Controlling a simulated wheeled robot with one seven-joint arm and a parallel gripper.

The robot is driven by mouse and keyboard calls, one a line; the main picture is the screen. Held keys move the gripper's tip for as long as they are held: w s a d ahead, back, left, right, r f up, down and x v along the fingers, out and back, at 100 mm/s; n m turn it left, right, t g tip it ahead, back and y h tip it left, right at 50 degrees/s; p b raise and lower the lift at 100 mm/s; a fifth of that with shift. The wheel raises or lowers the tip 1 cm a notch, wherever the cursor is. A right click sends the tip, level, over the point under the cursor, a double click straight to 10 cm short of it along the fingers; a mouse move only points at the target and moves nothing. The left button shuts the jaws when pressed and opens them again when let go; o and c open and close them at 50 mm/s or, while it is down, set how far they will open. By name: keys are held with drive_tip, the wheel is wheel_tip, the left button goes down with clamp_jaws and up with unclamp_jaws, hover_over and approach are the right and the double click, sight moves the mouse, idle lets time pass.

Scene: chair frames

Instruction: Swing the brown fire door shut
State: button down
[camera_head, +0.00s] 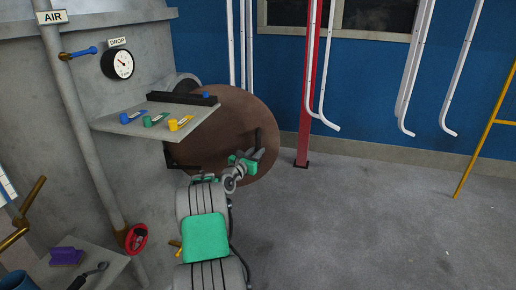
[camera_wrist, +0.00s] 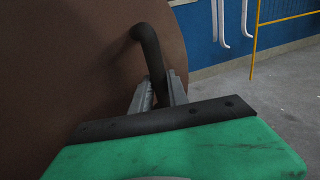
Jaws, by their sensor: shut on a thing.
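The brown fire door (camera_head: 235,115) is a round disc that stands open at the right end of the grey boiler-like body (camera_head: 140,165). It fills the left of the wrist view (camera_wrist: 70,60). A dark bent handle (camera_wrist: 148,50) sticks out from its face. My gripper (camera_head: 254,150) is at the door's right side. In the wrist view its fingers (camera_wrist: 160,92) are shut on the lower part of the handle. The opening and hinge behind the door are mostly hidden.
A grey shelf with blue, green and yellow levers (camera_head: 130,128) juts out left of the door. A red post (camera_head: 306,110) and hanging white frames (camera_head: 410,90) stand behind. A yellow frame (camera_head: 490,125) is far right. The floor at right is clear.

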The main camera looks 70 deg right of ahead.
sight(254, 144)
drive_tip(key=w+d+b, duration=0.1)
drive_tip(key=d, duration=0.1)
drive_tip(key=w+d+b, duration=0.1)
drive_tip(key=d+b, duration=0.1)
drive_tip(key=d, duration=0.1)
drive_tip(key=w+d+b, duration=0.1)
drive_tip(key=d, duration=0.2)
drive_tip(key=shift+w+b, duration=0.2)
drive_tip(key=shift+b, duration=0.1)
drive_tip(key=c, duration=1.5)
unclamp_jaws()
drive_tip(key=shift+w, duration=0.1)
drive_tip(key=shift+c, duration=0.2)
drive_tip(key=o, duration=0.3)
drive_tip(key=shift+o, duration=0.2)
drive_tip(key=shift+s, duration=0.35)
